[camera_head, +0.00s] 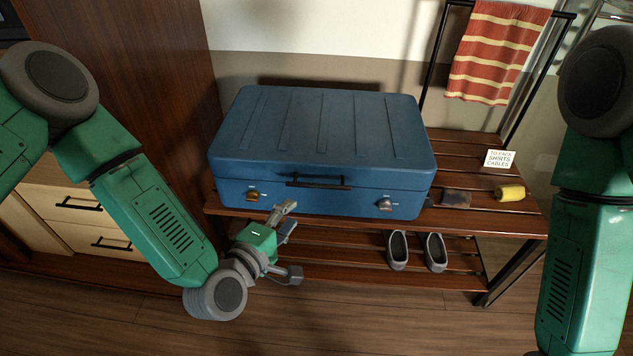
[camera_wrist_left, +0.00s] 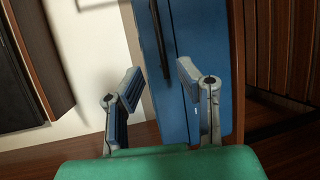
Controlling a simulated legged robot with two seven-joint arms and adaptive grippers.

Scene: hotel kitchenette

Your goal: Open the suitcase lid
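The blue suitcase (camera_head: 325,125) lies flat on a slatted wooden rack with its lid down. A dark handle (camera_head: 318,183) is at the middle of its front, between a brassy left latch (camera_head: 252,196) and a silvery right latch (camera_head: 385,204). I cannot tell whether the latches are fastened. My left gripper (camera_head: 290,240) is open and empty, in front of the suitcase's lower left front. In the left wrist view its spread fingers (camera_wrist_left: 158,88) face the blue suitcase (camera_wrist_left: 204,40), with the dark handle (camera_wrist_left: 160,40) beyond them. My right gripper is out of view.
The rack (camera_head: 470,219) also holds a dark wallet-like item (camera_head: 456,199), a yellow roll (camera_head: 510,193) and a packing note (camera_head: 498,159). Grey shoes (camera_head: 398,251) sit on the lower shelf. A striped towel (camera_head: 495,50) hangs behind. Drawers (camera_head: 95,225) stand at left.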

